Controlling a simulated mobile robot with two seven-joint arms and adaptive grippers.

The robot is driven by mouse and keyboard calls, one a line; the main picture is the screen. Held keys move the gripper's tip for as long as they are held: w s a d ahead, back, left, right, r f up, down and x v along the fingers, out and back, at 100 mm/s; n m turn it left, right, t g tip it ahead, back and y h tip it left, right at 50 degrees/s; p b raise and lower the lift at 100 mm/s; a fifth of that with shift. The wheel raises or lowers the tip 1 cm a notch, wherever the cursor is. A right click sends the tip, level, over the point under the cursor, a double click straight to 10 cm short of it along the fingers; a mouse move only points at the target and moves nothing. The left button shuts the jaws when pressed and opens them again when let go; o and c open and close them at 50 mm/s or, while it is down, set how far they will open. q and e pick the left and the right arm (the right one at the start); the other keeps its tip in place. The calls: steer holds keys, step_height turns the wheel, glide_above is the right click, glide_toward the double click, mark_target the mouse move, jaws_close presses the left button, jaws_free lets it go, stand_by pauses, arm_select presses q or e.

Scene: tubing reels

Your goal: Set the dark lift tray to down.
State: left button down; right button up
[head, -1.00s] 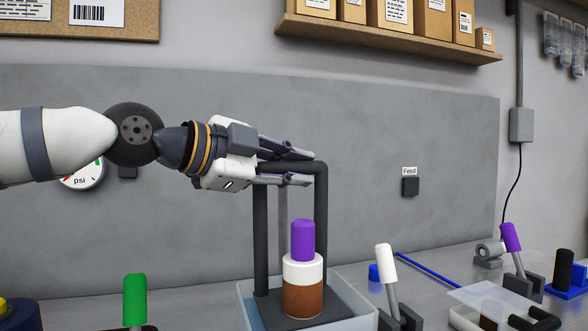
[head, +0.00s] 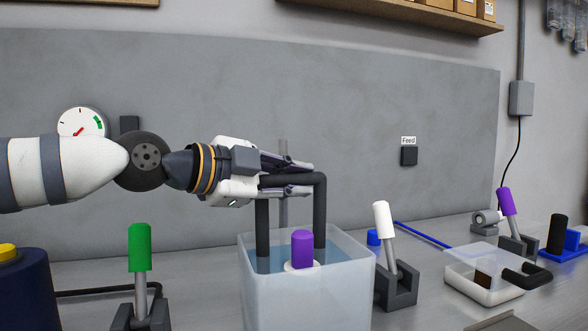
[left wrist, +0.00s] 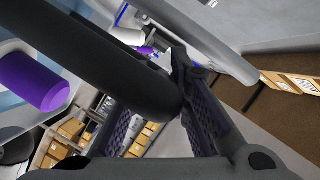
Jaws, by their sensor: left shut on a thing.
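The dark lift tray (head: 320,218) shows as a dark handle frame with two uprights going down into a translucent bath (head: 312,290) of bluish liquid. Its plate is hidden behind the bath wall. A bottle with a purple cap (head: 302,248) stands low inside the bath; only the cap and a little of the white top show. My left gripper (head: 306,179) is shut on the handle's top bar, above the bath. In the left wrist view the dark bar (left wrist: 110,60) crosses close by the fingers, and the purple cap (left wrist: 35,82) is at left. My right gripper is not in view.
A green-handled lever (head: 139,248) stands left of the bath, and a white-handled lever (head: 383,220) close at its right. Farther right are a clear-lidded box (head: 475,290) and a purple-handled lever (head: 507,202). A gauge (head: 82,122) and a Feed switch (head: 409,156) are on the back panel.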

arm_select(q)
steer(key=shift+f, duration=0.35)
steer(key=c, duration=1.5)
jaws_free()
steer(key=shift+r, duration=0.2)
